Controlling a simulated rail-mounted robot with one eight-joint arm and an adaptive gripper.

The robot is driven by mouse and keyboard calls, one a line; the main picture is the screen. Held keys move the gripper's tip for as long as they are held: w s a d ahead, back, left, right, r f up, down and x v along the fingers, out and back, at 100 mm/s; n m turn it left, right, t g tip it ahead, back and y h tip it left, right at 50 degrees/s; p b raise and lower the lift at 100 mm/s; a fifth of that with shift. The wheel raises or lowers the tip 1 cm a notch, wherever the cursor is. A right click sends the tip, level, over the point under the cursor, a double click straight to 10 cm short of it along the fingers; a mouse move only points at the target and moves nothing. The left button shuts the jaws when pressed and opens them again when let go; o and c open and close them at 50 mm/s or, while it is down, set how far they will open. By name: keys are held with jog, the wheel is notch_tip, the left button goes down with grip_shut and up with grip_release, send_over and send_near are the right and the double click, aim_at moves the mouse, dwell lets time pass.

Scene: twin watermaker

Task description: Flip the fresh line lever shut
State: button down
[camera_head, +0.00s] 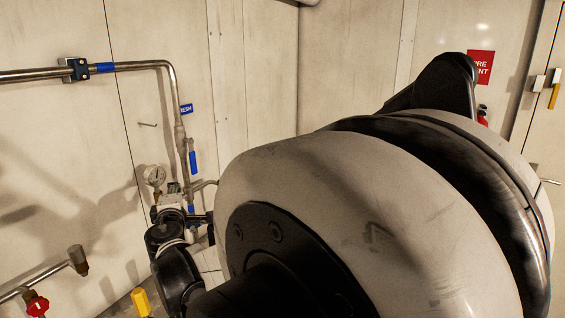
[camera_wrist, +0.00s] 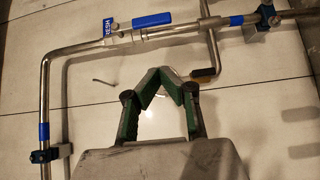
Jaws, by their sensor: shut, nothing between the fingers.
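The fresh line lever has a blue handle (camera_wrist: 152,20), which lies along the metal pipe (camera_wrist: 90,47) in the wrist view, beside the blue FRESH label (camera_wrist: 109,28). In the head view the blue handle (camera_head: 193,162) hangs along the vertical pipe, below the label (camera_head: 186,108). My gripper (camera_wrist: 160,72) has green-sided fingers that meet at their tips and hold nothing. In the wrist picture the tips sit below the lever, with a gap of bare wall between. In the head view I cannot make out the fingers.
A branch pipe with a brown end (camera_wrist: 203,74) comes down right of the fingertips. Pipe clamps (camera_wrist: 45,155) (camera_wrist: 266,14) hold the line.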

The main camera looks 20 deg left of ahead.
jog(key=shift+w, duration=0.1)
jog(key=p, duration=0.2)
send_near(193, 156)
jog(key=w+a+f, duration=0.3)
jog(key=a+f, duration=0.1)
jog(key=a, duration=0.2)
jog(key=shift+w+d+r, duration=0.2)
jog(key=shift+w, duration=0.55)
